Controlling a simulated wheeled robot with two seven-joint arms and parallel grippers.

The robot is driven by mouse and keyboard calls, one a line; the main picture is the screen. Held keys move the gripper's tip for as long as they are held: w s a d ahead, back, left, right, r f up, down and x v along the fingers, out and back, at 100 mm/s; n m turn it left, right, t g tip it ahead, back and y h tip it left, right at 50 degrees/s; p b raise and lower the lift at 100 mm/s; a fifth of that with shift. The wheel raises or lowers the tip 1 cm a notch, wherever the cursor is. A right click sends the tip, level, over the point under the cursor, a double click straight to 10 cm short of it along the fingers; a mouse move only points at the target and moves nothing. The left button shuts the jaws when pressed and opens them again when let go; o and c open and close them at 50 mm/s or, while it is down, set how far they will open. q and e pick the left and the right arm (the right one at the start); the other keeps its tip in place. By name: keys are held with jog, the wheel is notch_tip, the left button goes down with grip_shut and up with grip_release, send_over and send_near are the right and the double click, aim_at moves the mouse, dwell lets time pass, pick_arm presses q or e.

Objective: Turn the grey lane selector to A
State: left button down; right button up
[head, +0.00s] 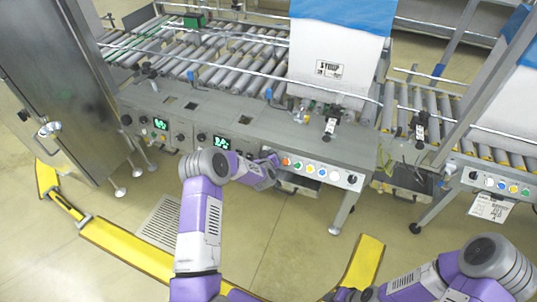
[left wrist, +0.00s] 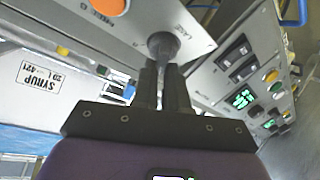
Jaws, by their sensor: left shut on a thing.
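The grey lane selector (left wrist: 163,44) is a dark round knob on a light grey panel, seen in the left wrist view. My left gripper (left wrist: 163,70) is shut on it, one finger on each side. In the head view my left gripper (head: 270,163) is at the left end of the button panel (head: 314,183) and hides the selector there. Small lettering stands beside the knob, but I cannot tell which position the knob points to. My right arm shows at the lower right of the head view; its gripper is not in view.
An orange button (left wrist: 108,4) is close to the knob. Several coloured buttons and a black knob (head: 352,180) sit along the panel. Roller conveyors (head: 235,70) and a white syrup box (head: 335,62) stand behind. Yellow guards (head: 130,252) line the floor.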

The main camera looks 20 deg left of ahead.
pick_arm(q)
jog(key=shift+n+g+y, duration=0.4)
jog(key=shift+n, duration=0.8)
jog(key=c, duration=1.2)
grip_release()
jog(key=shift+o, duration=0.2)
jog(key=p+v, duration=0.3)
jog(key=v, duration=0.4)
jog(key=shift+s+d, duration=0.15)
jog(key=shift+s, duration=0.05)
jog(key=shift+r, duration=0.1)
